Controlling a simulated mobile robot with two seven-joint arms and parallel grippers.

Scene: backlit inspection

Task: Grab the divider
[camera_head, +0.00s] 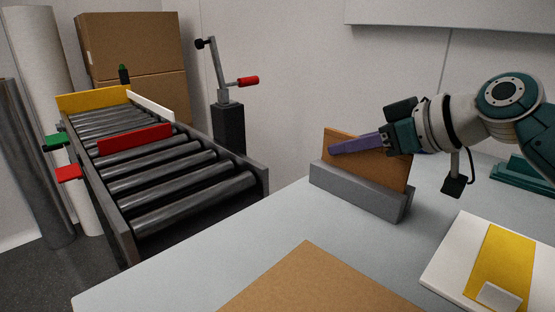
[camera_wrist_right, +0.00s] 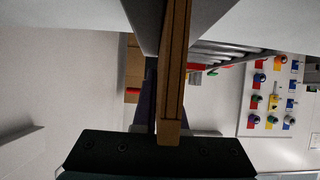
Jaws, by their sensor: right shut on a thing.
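The divider (camera_head: 385,169) is a thin brown panel standing upright in a grey slotted holder (camera_head: 355,191) on the table. My right gripper (camera_head: 337,149) reaches in from the right and is shut on the divider's upper part. One purple finger lies across its near face; the other finger is hidden behind the panel in the head view. In the right wrist view the divider (camera_wrist_right: 172,75) shows edge-on, running down to the gripper's dark palm, with a purple finger beside it. My left gripper is in neither view.
A roller conveyor (camera_head: 170,165) with a red bar (camera_head: 134,139) across it stands left of the table. A brown sheet (camera_head: 310,285) lies at the table's front. A white board with a yellow panel (camera_head: 500,262) lies at right. Cardboard boxes (camera_head: 130,45) stand behind.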

